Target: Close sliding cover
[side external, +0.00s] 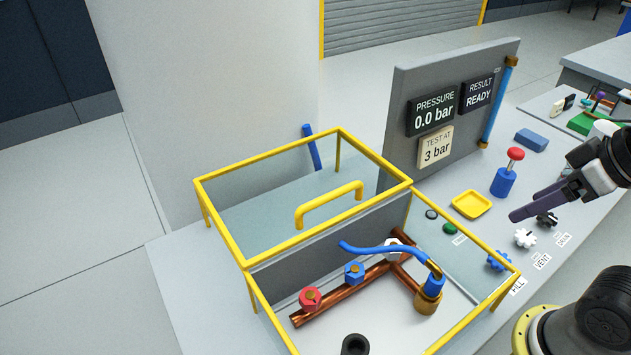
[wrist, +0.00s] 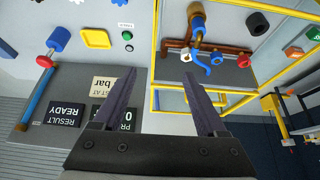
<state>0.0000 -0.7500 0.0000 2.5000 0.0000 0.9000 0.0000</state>
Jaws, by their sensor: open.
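The sliding cover (side external: 221,226), a clear box with yellow edges, stands at the back left in the side external view. Its yellow handle (side external: 330,203) arches up from the top. In front of it is a yellow-framed bay (side external: 466,230). The copper pipework (side external: 340,296) inside lies uncovered by the sliding cover. My gripper (side external: 515,214) is at the right, above the bench and well away from the handle. In the wrist view my gripper (wrist: 159,75) has its two fingers spread with nothing between them. Yellow frame bars (wrist: 155,45) show beyond the right finger.
A grey panel (side external: 400,90) with pressure and result displays stands upright behind the bay. Space above the bay is clear.

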